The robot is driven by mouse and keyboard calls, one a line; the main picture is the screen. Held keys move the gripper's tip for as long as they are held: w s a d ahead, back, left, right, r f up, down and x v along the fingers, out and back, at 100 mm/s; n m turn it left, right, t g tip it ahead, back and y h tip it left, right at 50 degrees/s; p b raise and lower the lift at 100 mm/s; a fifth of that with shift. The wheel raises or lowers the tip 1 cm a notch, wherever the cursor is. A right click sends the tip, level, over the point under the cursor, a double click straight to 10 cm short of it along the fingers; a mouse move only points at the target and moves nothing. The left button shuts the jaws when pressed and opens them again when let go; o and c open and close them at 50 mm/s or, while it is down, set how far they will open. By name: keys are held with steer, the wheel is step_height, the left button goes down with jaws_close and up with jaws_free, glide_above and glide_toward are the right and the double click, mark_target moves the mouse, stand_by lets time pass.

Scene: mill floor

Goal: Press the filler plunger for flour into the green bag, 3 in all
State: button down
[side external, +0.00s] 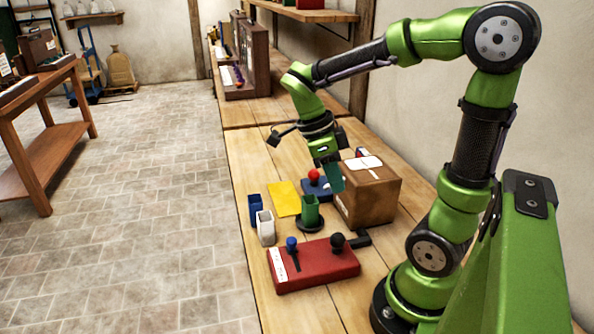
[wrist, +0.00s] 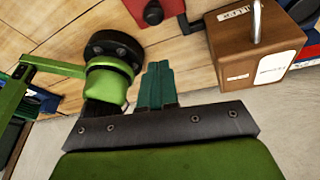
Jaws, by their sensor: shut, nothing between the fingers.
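My gripper (side external: 336,178) points down just right of the red knob, in front of the brown box (side external: 375,196). It is shut and empty; contact with the knob cannot be told. In the wrist view the teal fingers of my gripper (wrist: 157,84) are together. No flour label is readable, so I cannot tell which plunger is for flour.
A blue bag (side external: 255,208) and a white bag (side external: 265,228) stand left of the green one, beside a yellow sheet (side external: 284,198). A red box (side external: 315,269) with blue-knobbed and black-knobbed levers lies in front. A brown case (wrist: 247,58) shows in the wrist view.

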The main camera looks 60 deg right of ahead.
steer(key=t+y, duration=0.1)
steer(key=y, duration=0.2)
steer(key=s+t+y, duration=0.1)
steer(key=t+y, duration=0.1)
steer(key=y, duration=0.1)
steer(key=s+n+t+y, duration=0.1)
steer(key=t+y, duration=0.1)
steer(key=y, duration=0.2)
steer(key=shift+d+f, duration=0.15)
glide_toward(338, 241)
steer(key=shift+w+a+f, duration=0.25)
steer(key=shift+a+f, duration=0.1)
steer(key=shift+a, duration=0.4)
steer(key=shift+w+a+f, duration=0.25)
steer(key=shift+a+f, duration=0.15)
steer(key=shift+a, duration=0.4)
steer(key=shift+w+a+f, duration=0.2)
steer(key=shift+a+f, duration=0.15)
steer(key=shift+a, duration=0.4)
steer(key=shift+f, duration=0.1)
steer(key=shift+f, duration=0.3)
